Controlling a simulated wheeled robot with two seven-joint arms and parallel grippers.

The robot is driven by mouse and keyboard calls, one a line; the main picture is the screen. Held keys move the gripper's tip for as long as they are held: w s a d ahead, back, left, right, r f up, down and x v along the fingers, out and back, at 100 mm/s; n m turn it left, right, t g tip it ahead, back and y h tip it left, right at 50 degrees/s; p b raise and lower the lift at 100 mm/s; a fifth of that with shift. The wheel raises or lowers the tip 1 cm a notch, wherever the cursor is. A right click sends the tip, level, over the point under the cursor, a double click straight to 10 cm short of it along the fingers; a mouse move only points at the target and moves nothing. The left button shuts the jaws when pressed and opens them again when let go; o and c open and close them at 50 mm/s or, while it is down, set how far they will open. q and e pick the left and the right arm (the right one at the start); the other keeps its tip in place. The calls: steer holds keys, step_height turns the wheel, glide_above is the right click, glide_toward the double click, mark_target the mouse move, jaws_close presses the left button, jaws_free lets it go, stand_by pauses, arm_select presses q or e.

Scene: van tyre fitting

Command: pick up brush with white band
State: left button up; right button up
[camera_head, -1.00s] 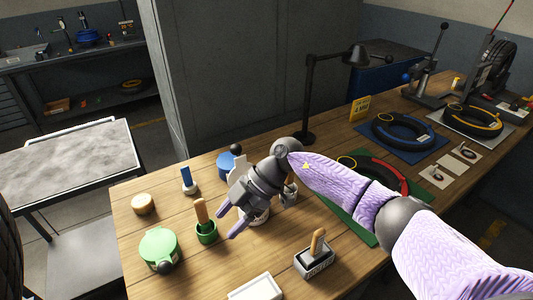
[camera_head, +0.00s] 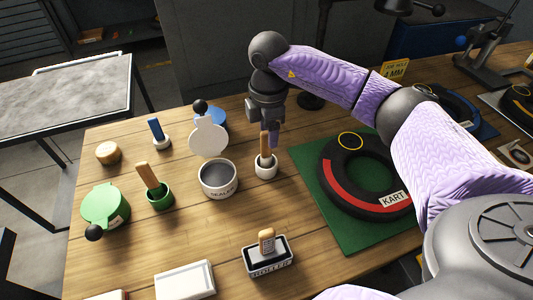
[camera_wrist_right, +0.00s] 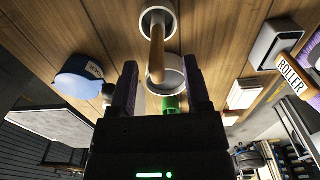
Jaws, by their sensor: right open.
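A brush with a wooden handle (camera_head: 265,146) stands upright in a small white cup (camera_head: 266,170), right of the sealer pot; its bristles, and any band below the rim, are hidden. In the right wrist view its handle (camera_wrist_right: 157,52) lies ahead, in line with the gap between my fingers. My right gripper (camera_head: 273,138) points down beside the handle, open and empty; it also shows in the right wrist view (camera_wrist_right: 161,75). Another wooden-handled brush (camera_head: 147,175) leans in a green cup (camera_head: 160,198). A blue-handled tool (camera_head: 156,129) stands in a white base. My left gripper is out of view.
The open sealer pot (camera_head: 218,187) with its raised white lid (camera_head: 208,140) stands close left of the white cup. The kart tyre (camera_head: 335,190) on a green mat (camera_head: 330,237) lies to the right. A roller tray (camera_head: 268,264) sits in front. Bare wood lies between.

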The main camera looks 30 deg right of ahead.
mark_target(266, 156)
steer(key=f, duration=0.4)
steer(key=shift+w+a+f+b, duration=0.1)
steer(key=shift+w+a+b, duration=0.1)
steer(key=shift+b, duration=0.2)
jaws_close()
